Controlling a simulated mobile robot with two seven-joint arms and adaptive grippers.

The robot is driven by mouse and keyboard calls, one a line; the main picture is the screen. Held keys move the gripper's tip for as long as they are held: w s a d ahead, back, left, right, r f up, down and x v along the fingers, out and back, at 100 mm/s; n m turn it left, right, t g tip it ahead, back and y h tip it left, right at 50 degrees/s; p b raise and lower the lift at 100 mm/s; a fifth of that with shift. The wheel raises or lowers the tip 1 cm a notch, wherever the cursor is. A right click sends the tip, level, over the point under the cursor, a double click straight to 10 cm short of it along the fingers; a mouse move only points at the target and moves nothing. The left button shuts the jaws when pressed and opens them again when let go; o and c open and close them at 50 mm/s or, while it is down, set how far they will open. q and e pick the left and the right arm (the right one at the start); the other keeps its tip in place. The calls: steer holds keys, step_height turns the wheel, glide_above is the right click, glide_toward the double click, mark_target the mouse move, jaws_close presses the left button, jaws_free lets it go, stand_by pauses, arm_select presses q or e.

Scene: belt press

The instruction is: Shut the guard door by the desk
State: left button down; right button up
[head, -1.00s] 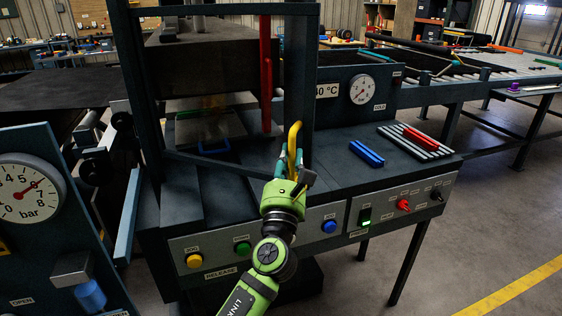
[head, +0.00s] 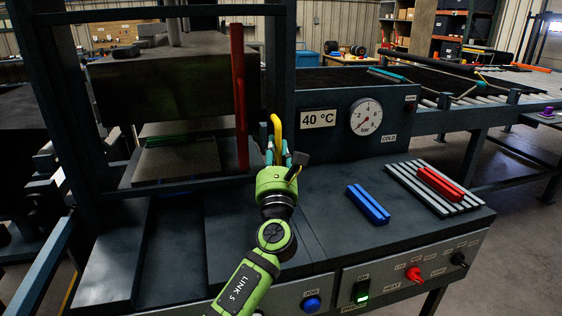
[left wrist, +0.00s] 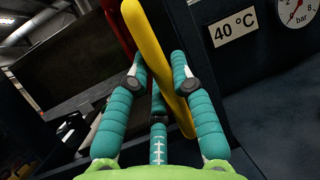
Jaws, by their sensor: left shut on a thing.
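The yellow handle (head: 277,131) stands upright beside the right post of the press. My left gripper (head: 283,158) is shut on it, and in the left wrist view (left wrist: 158,85) the teal fingers flank the yellow handle (left wrist: 158,60) on both sides. The handle appears to belong to the guard door, whose dark frame (head: 190,184) crosses low in front of the press opening. I cannot tell how much gap is left at its edge. A red upright bar (head: 239,95) is just left of the handle. My right gripper is not in view.
The desk (head: 335,235) to the right holds a blue bar (head: 368,204) and a red bar (head: 440,184) on a slatted rack (head: 414,188). A gauge panel (head: 350,125) stands behind it. Buttons and switches (head: 413,273) line the front edge.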

arm_select(q)
steer(key=shift+w+d+f, duration=0.1)
steer(key=shift+w+d, duration=0.05)
steer(key=shift+w, duration=0.4)
steer(key=c, duration=1)
jaws_free()
steer(key=shift+c, duration=0.2)
steer(key=shift+s+f, duration=0.15)
steer(key=shift+s, duration=0.25)
steer(key=v, duration=1.1)
steer(key=shift+d, duration=0.15)
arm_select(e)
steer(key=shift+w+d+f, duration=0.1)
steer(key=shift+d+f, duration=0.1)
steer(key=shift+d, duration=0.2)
arm_select(q)
steer(key=shift+s, duration=0.15)
